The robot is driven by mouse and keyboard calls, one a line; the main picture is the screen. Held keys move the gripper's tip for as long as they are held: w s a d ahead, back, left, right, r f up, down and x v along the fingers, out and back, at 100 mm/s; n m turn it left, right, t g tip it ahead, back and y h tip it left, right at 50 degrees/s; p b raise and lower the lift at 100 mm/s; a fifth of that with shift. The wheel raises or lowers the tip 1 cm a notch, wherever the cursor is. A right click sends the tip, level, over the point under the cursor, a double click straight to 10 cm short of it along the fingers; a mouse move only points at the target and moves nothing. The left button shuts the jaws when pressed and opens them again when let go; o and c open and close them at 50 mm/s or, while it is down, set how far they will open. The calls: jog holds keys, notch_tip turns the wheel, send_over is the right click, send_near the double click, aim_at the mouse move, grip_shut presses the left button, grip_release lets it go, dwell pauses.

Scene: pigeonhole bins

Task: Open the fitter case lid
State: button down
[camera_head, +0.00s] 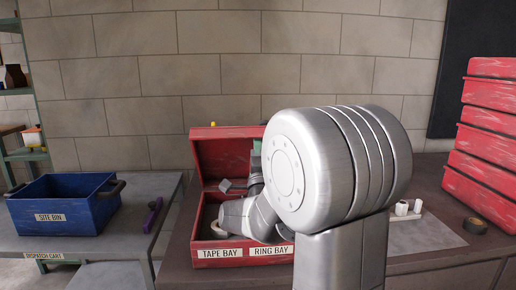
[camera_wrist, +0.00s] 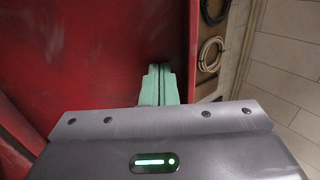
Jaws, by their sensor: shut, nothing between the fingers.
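The red fitter case (camera_head: 203,262) sits on the workbench, with TAPE BAY and RING BAY labels on its front. Its lid (camera_head: 222,152) stands raised at the back, roughly upright. My arm hides the lid's right part and much of the case inside. In the wrist view, the red surface filling the left side appears to be the lid (camera_wrist: 90,60). My gripper (camera_wrist: 158,85) has green fingers pressed together with nothing between them. The fingers are close to the red surface; I cannot tell whether they touch. In the head view my gripper (camera_head: 257,147) is mostly hidden by my arm.
A blue SITE BIN (camera_head: 62,215) and a purple tool (camera_head: 153,214) are on the dispatch cart at left. Coiled rings (camera_wrist: 210,53) show in the wrist view. A block wall stands behind.

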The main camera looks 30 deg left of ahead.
aim_at(256, 127)
jog(key=shift+r, duration=0.1)
jog(key=w+a+r+p, duration=0.1)
jog(key=w+r+g+h+p, duration=0.1)
jog(key=w+p, duration=0.1)
jog(key=w+a+r+g+p, duration=0.1)
jog(key=shift+w+a+r+p, duration=0.2)
jog(key=shift+w+a+p, duration=0.05)
jog(key=shift+a+p, duration=0.1)
jog(key=w+a+g+h+p, duration=0.2)
jog(key=w+a+g+p, duration=0.2)
jog(key=w+p, duration=0.3)
jog(key=shift+w+a+r+h+p, duration=0.15)
jog(key=shift+a+r+h+p, duration=0.2)
jog(key=shift+p, duration=0.85)
jog(key=shift+f, duration=0.1)
jog(key=shift+d+f, duration=0.1)
jog(key=shift+d, duration=0.05)
